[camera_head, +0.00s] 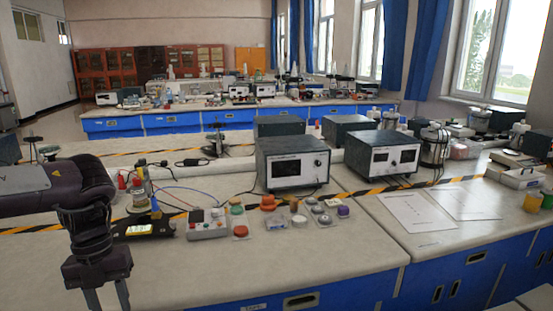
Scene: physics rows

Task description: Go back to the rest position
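My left gripper (107,298) hangs at the lower left, pointing down in front of the near bench. Its two fingers are apart and nothing shows between them, though the tips run out of the bottom of the picture. My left arm (40,190) comes in from the left edge. My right gripper and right arm are not in view.
The near bench (290,256) has a clear front strip. On it stand a control box with buttons (207,223), small coloured pieces, and two instrument boxes (293,163) (382,153). Paper sheets (416,213) lie at right. A black device (144,226) sits near my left arm.

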